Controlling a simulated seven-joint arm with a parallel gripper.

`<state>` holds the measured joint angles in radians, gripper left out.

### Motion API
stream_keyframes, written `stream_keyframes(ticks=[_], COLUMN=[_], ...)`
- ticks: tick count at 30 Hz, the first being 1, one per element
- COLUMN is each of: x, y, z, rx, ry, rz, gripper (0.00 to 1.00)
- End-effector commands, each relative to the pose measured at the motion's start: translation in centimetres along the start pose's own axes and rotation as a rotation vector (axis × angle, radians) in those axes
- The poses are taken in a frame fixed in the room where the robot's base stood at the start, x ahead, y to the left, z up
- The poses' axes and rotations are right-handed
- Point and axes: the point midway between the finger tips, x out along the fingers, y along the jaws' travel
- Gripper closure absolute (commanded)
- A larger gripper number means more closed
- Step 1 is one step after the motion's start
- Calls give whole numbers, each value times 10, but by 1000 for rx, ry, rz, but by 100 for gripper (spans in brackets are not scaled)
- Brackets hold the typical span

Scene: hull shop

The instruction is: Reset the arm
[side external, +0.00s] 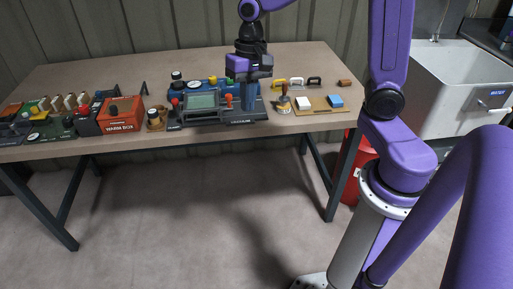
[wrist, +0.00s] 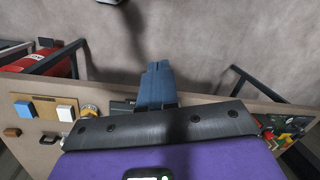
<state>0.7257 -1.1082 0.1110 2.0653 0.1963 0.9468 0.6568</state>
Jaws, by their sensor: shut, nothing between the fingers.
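The side view does not show clearly whether the fingertips touch the console (side external: 203,102).
The table (side external: 300,58) carries a red box (side external: 121,115) and several small items at the left. A board with a white block (side external: 303,102) and a blue block (side external: 335,101) lies right of my gripper. A sink (side external: 452,85) and a red cylinder (side external: 360,175) stand further right.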

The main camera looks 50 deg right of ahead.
Motion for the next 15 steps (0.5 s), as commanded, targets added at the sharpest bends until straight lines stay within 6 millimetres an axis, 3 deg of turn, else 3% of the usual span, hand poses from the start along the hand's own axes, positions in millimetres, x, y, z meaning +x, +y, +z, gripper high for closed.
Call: stream_keyframes(ticks=[1,6,15], x=[0,3,10], y=[0,8,46], z=[19,74,154], rx=[-107,-470,-1101], ry=[2,2,1], rz=[12,53,117], gripper=[100,100,100])
